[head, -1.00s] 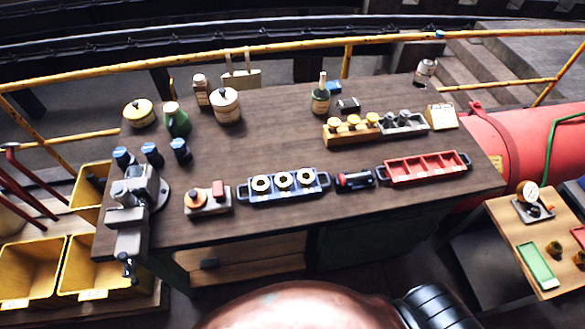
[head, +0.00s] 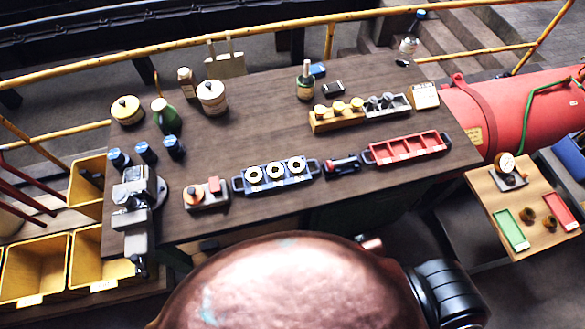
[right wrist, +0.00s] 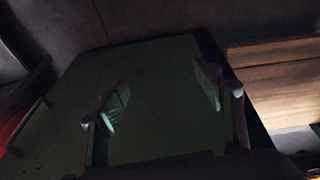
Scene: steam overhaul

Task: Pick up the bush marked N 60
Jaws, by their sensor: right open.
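A blue tray (head: 276,184) on the workbench holds three pale ring-shaped bushes, a left one (head: 254,175), a middle one (head: 275,170) and a right one (head: 297,165). No marking on them can be read at this size, so I cannot tell which is N 60. My right gripper (right wrist: 165,98) is open and empty in the right wrist view, with its fingers spread before a dark green panel (right wrist: 150,65). Neither gripper shows in the head view.
A red compartment tray (head: 407,148) and a block with a red part (head: 207,195) flank the blue tray. A vise (head: 135,205) stands at the bench's left end. A small side table (head: 487,190) holds a gauge, coloured trays and small brown parts.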

